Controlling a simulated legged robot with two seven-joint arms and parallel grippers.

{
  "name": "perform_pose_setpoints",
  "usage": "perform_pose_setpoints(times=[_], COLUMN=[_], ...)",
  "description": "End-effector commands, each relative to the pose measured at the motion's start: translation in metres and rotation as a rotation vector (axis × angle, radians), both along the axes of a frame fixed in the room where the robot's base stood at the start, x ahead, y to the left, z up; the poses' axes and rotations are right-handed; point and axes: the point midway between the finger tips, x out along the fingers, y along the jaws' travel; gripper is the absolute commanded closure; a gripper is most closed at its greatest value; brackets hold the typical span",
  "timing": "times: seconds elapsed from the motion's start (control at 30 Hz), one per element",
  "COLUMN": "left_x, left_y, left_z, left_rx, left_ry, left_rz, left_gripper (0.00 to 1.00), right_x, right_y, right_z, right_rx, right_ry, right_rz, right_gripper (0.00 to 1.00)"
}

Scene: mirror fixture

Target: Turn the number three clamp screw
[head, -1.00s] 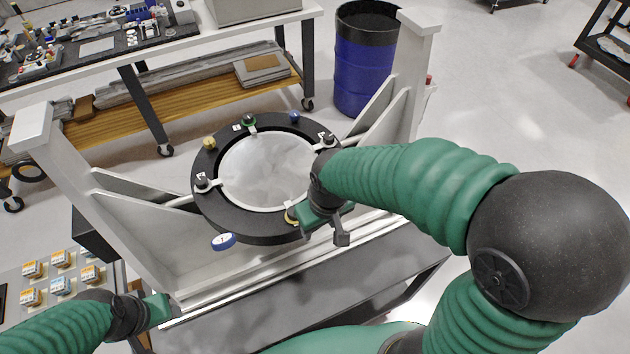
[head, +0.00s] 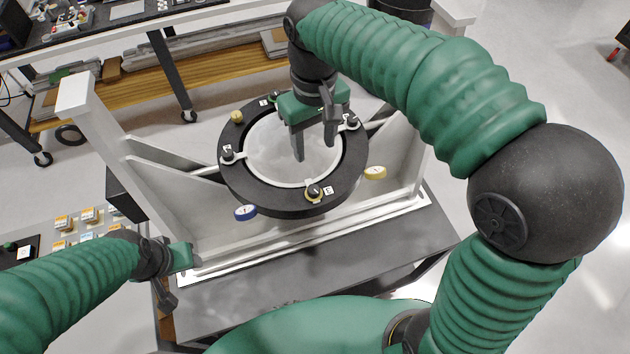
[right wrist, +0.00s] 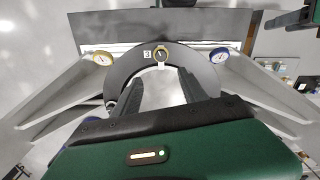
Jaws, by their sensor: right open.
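The number three clamp screw (head: 314,192) is a dark knob on a yellow base at the near side of the black mirror ring (head: 240,188). Its "3" label is readable in the right wrist view, beside the screw (right wrist: 161,55). My right gripper (head: 315,152) is open and empty, above the pale round mirror (head: 268,150), beyond the screw and apart from it. In the right wrist view, the fingers (right wrist: 160,88) point towards the screw, one on each side below it. My left gripper (head: 178,272) is low at the left, away from the ring; its jaw gap is unclear.
Other clamps sit on the ring at left (head: 227,153) and right (head: 351,120). A blue dial (head: 245,212) and a yellow dial (head: 375,172) flank the near clamp. White frame posts (head: 95,115) stand at the sides. The dark tabletop (head: 300,250) in front is clear.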

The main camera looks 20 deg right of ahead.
Motion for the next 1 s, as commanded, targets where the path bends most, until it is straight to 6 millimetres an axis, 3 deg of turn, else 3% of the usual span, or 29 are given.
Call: perform_pose_setpoints(times=[0.4,0.6,0.73,1.0], left_x=[0.000,0.000,0.000,0.000], left_y=[0.000,0.000,0.000,0.000], left_z=[0.025,0.033,0.034,0.034], left_rx=[0.000,0.000,0.000,0.000], left_ry=[0.000,0.000,0.000,0.000], left_rz=[0.000,0.000,0.000,0.000], left_gripper=[0.50,0.50,0.50,0.50], right_x=[-0.003,-0.001,-0.002,-0.001], right_y=[0.000,0.000,0.000,0.000], right_z=[-0.103,-0.143,-0.155,-0.157], right_rx=[-0.001,-0.001,-0.001,0.000], right_ry=[0.007,0.004,0.001,-0.002], right_rz=[0.002,0.000,0.000,0.000], right_gripper=[0.50,0.50,0.50,0.51])
